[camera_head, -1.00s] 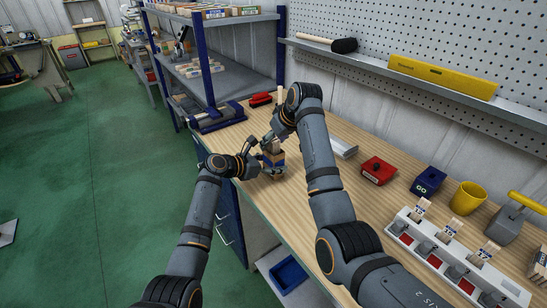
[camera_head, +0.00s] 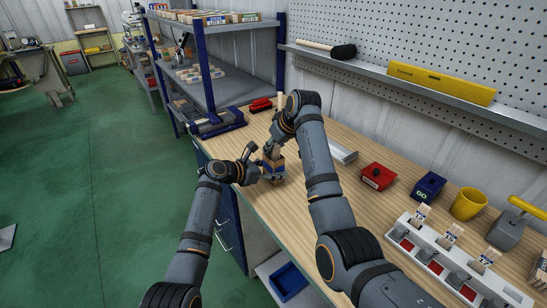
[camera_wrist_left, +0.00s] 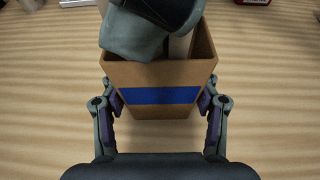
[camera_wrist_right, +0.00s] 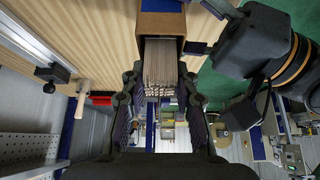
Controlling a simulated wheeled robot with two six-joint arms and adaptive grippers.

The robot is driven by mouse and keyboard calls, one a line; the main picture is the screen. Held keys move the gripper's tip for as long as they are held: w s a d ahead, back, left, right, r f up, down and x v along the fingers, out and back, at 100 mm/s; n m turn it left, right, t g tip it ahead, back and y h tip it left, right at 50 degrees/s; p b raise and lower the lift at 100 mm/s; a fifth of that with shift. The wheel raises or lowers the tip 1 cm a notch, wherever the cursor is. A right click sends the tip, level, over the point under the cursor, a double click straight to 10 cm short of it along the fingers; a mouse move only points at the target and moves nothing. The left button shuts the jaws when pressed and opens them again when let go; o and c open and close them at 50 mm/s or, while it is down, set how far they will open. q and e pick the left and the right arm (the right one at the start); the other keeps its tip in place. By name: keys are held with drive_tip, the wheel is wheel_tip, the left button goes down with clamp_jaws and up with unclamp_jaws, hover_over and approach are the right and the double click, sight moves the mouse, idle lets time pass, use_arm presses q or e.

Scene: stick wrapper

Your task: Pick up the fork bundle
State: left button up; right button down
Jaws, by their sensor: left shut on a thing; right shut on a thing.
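The fork bundle (camera_wrist_right: 160,62), a stack of pale wooden sticks, lies between the fingers of my right gripper (camera_wrist_right: 160,110) in the right wrist view. One end of it is at the mouth of a brown box (camera_wrist_right: 162,28). The box has a blue stripe and also shows in the left wrist view (camera_wrist_left: 160,75). My left gripper (camera_wrist_left: 160,108) is shut on the sides of this box, over the bench. In the head view, my right gripper (camera_head: 271,150) is just above the box, and my left gripper (camera_head: 262,172) is at its side. The fingers hide much of the bundle there.
The wooden bench (camera_head: 310,200) is mostly clear around the box. A red block (camera_head: 377,176), a blue block (camera_head: 428,186), a yellow cup (camera_head: 467,204) and a white slotted rack (camera_head: 455,262) stand to the right. A blue-framed shelf (camera_head: 207,70) rises behind.

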wheel_tip(320, 180, up, 18)
idle(0.3)
drive_tip(key=shift+r, duration=0.1)
drive_tip(key=shift+r, duration=0.9)
use_arm(q)
drive_tip(key=o, duration=1.2)
